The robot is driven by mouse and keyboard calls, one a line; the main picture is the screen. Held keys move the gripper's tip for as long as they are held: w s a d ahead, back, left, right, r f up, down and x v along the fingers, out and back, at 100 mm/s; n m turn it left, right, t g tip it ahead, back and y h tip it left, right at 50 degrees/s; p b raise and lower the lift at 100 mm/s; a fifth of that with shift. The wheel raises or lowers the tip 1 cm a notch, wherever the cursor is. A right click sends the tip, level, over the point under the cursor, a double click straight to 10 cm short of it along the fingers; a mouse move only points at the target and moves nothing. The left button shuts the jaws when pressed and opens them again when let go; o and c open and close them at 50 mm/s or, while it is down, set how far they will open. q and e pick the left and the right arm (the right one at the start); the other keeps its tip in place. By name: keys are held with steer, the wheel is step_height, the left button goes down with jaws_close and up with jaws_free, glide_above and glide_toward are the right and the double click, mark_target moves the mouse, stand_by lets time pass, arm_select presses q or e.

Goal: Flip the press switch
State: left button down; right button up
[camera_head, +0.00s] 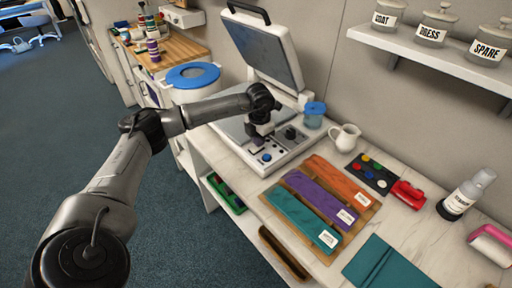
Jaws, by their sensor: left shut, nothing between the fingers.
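The press (285,152) is a white machine on the counter with its grey lid (262,50) raised. Its front panel has a blue round button (266,157), a black knob (290,133) and small dark controls. My left gripper (259,143) is shut and empty, pointing down over the left part of this panel. It hides part of the panel, so I cannot tell which control is the switch or whether the fingertips touch it. My right gripper is not in view.
Teal, purple and orange folded cloths (318,198) lie on a board in front of the press. A white pitcher (345,137) and a blue-lidded jar (314,115) stand to its right. A shelf (430,54) with labelled jars hangs at upper right.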

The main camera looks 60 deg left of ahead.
arm_select(q)
steer(key=shift+f, duration=0.4)
steer(key=shift+r+p, duration=0.35)
steer(key=shift+r, duration=0.3)
steer(key=shift+r+p, duration=2.1)
steer(key=shift+r, duration=0.8)
